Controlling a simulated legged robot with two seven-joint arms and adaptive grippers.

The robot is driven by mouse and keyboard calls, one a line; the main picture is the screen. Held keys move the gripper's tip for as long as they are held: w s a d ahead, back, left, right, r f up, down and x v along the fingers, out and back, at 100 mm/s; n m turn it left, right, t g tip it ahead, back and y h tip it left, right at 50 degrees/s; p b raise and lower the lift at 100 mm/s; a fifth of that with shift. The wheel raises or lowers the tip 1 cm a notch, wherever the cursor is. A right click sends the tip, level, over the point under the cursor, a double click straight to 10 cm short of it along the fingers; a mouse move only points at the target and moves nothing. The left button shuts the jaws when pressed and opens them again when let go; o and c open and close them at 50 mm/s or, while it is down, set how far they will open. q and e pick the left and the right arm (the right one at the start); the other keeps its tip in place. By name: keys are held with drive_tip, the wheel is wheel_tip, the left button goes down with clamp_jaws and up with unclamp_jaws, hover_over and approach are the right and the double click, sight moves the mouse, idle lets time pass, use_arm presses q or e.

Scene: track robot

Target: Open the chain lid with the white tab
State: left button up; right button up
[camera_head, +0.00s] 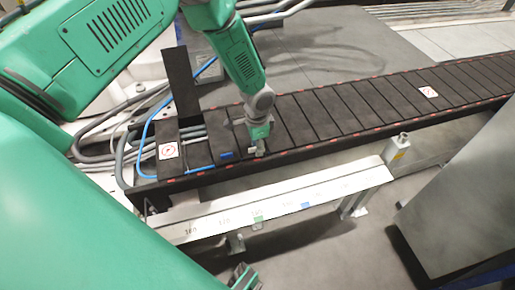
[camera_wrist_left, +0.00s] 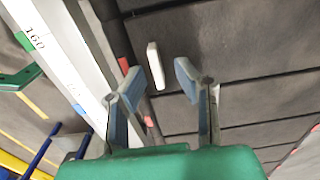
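The black cable chain (camera_head: 335,108) runs across the head view, covered by a row of dark lids. My left gripper (camera_head: 258,152) points down at the chain's near edge. In the left wrist view, the left gripper (camera_wrist_left: 159,80) is open, with its two fingers spread apart. A white tab (camera_wrist_left: 155,65) on a dark lid (camera_wrist_left: 225,45) shows between and just beyond the fingertips; contact cannot be told. In the head view the gripper hides this tab. A green piece, seemingly my right gripper (camera_head: 243,277), shows partly at the bottom edge.
One lid (camera_head: 181,85) stands upright at the chain's left end, near blue and grey cables (camera_head: 148,130). A white marked rail (camera_head: 290,203) runs along the near side. A grey cabinet (camera_head: 465,190) stands at the right. Red tabs line the chain's edge.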

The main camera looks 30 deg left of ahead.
use_arm(q)
drive_tip(key=shift+f, duration=0.1)
clamp_jaws()
